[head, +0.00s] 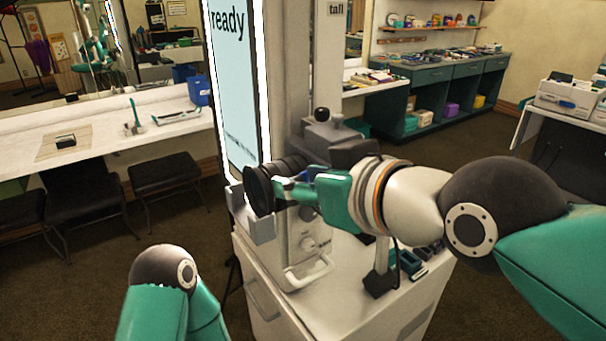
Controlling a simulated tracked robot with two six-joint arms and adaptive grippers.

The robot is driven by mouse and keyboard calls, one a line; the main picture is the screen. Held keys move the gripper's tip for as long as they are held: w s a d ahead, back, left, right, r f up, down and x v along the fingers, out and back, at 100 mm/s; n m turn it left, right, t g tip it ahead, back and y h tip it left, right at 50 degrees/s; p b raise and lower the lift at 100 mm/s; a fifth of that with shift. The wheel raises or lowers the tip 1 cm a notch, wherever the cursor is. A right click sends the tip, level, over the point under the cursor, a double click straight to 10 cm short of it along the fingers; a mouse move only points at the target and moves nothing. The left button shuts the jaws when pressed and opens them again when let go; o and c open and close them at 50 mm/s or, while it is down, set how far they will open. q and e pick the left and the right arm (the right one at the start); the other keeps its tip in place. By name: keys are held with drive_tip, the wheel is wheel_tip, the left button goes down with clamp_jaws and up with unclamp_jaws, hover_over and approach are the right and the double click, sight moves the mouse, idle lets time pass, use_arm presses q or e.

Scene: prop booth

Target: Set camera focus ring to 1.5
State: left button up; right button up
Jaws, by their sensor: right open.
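The camera lens (262,188) is a black ringed cylinder, facing left, above a white cabinet beside the screen. Its focus ring and scale marks are too small to read, so I cannot tell the setting. My right gripper (284,191), teal, reaches in from the right. Its open fingers are at the lens's front end and overlap it in the head view. I cannot tell whether they touch it. The gripper and wrist hide part of the lens and what lies behind it. My left arm shows at the lower left, but its gripper is out of view.
A tall lit screen (234,70) reading "ready" stands close behind the lens. The white cabinet (270,305) has a handle and knob below the lens. Small items lie on its right side. A counter (110,138) with stools runs along the left. Teal drawers (445,75) stand at the back.

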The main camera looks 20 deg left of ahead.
drive_tip(key=shift+w+a+f, duration=0.2)
drive_tip(key=shift+w+a, duration=0.1)
drive_tip(key=shift+a, duration=0.05)
clamp_jaws()
